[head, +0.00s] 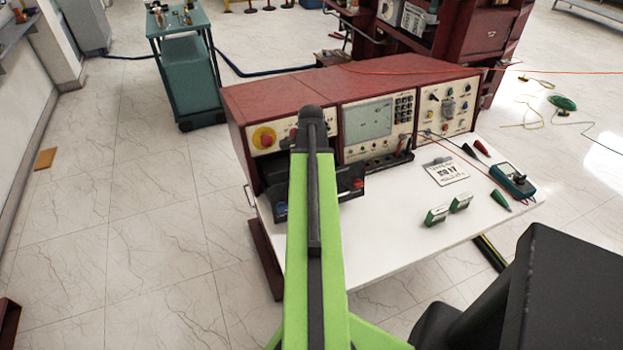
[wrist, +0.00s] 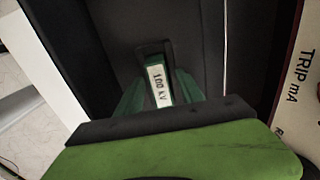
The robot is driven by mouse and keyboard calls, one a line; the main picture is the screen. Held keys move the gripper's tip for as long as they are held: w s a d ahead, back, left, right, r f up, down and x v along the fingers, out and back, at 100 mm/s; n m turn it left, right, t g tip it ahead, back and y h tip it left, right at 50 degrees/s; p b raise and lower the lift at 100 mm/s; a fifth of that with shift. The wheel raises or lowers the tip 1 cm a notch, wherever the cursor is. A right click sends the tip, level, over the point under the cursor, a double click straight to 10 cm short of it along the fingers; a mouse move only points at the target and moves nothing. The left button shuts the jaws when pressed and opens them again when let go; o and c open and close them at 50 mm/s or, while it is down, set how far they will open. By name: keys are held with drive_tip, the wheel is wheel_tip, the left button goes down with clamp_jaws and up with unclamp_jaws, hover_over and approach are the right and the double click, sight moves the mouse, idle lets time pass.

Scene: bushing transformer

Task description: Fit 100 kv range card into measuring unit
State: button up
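The 100 kV range card (wrist: 158,84) is green with a white label and shows in the wrist view. My gripper (wrist: 160,88) has its two green fingers on either side of the card, seemingly touching its edges. The card's far end is at a dark slot (wrist: 153,48) in the black face of the measuring unit (wrist: 105,45); how deep it sits cannot be told. In the head view the measuring unit (head: 350,184) is a black box with a red and a blue part at the console's lower left. My arm hides the gripper and card there.
The maroon console (head: 310,85) stands at the back of the white table (head: 390,245). A paper sign (head: 446,171) and a green meter (head: 512,180) with leads lie to the right.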

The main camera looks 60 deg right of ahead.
wheel_tip(320, 180, up, 12)
drive_tip(key=p, duration=1.2)
drive_tip(key=shift+r, duration=0.15)
drive_tip(key=w+a+n, duration=1.1)
drive_tip(key=w+a, duration=0.5)
drive_tip(key=a, duration=0.4)
drive_tip(key=w+a+n, duration=0.2)
drive_tip(key=a+n, duration=0.5)
drive_tip(key=a, duration=0.8)
drive_tip(key=w+a+n, duration=0.3)
drive_tip(key=a+n, duration=0.4)
drive_tip(key=a, duration=0.8)
drive_tip(key=shift+w, duration=0.3)
